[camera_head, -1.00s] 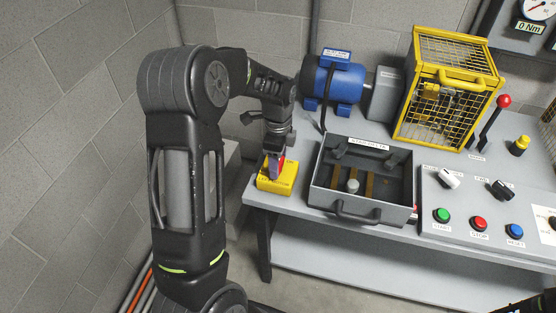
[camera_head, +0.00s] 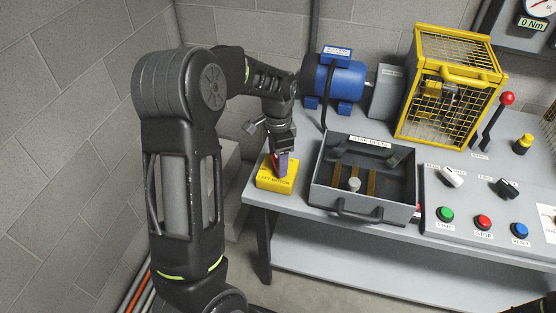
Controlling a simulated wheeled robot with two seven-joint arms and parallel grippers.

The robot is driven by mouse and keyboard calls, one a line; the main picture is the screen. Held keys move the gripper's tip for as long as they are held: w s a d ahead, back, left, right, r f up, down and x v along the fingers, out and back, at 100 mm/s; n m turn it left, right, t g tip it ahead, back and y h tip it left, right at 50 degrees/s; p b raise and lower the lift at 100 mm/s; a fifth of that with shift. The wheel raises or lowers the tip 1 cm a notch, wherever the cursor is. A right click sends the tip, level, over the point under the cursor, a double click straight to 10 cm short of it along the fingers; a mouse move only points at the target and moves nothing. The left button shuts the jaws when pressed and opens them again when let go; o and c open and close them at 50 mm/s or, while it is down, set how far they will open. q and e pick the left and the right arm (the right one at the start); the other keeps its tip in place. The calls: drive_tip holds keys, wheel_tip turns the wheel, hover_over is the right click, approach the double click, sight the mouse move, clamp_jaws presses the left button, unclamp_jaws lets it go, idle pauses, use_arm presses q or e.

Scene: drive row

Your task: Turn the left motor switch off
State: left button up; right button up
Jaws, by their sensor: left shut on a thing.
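The left motor switch is a yellow box (camera_head: 276,182) labelled "LEFT MOTOR" at the left front corner of the grey bench. A small red part (camera_head: 273,160) shows at its top, beside my gripper's fingers. My left gripper (camera_head: 281,167) points down onto the top of the box and is shut on the switch's red part, which the fingers mostly hide. The switch position cannot be made out. My right gripper is not clearly in view; only a dark piece shows at the lower right corner.
An open grey "STAR-DELTA" box (camera_head: 364,178) stands just right of the switch. A blue motor (camera_head: 335,78) is behind, with a yellow cage (camera_head: 448,88) to its right. A control panel (camera_head: 470,205) with knobs and buttons lies at the right. A block wall is on the left.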

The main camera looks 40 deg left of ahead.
use_arm(q)
drive_tip(key=n+b, duration=0.1)
drive_tip(key=n, duration=0.4)
drive_tip(key=shift+n, duration=0.3)
drive_tip(key=n, duration=0.5)
drive_tip(key=shift+n, duration=0.3)
drive_tip(key=o, duration=1.4)
drive_tip(key=shift+c, duration=0.2)
wheel_tip(320, 180, up, 8)
drive_tip(key=shift+f+b, duration=0.1)
drive_tip(key=shift+b, duration=0.45)
